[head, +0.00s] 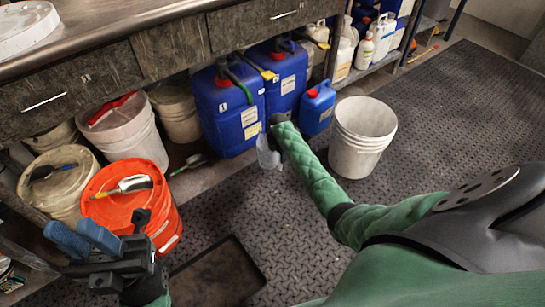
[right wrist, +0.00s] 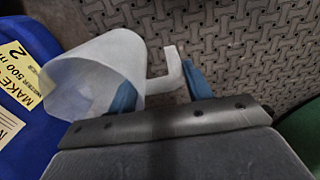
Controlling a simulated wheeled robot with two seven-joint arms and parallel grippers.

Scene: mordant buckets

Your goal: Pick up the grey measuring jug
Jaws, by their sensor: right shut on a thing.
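The pale grey measuring jug (head: 267,153) is at the end of my right arm, in front of the blue canisters, and is partly hidden by the arm. In the right wrist view the jug (right wrist: 100,65) lies tilted with its wide mouth towards the camera. My right gripper (right wrist: 157,85) is shut on the jug, one blue finger at its wall and the other beyond its handle. Whether the jug touches the floor I cannot tell. My left gripper (head: 72,230) is empty, its blue fingers apart, in front of the orange bucket (head: 165,222).
Blue canisters (head: 230,110) stand under the bench (head: 130,30). A white bucket (head: 362,135) stands right of my right arm. Several pale buckets (head: 128,132) stand at left; a metal scoop (head: 130,186) lies on the orange one. The patterned floor (head: 440,120) at right is clear.

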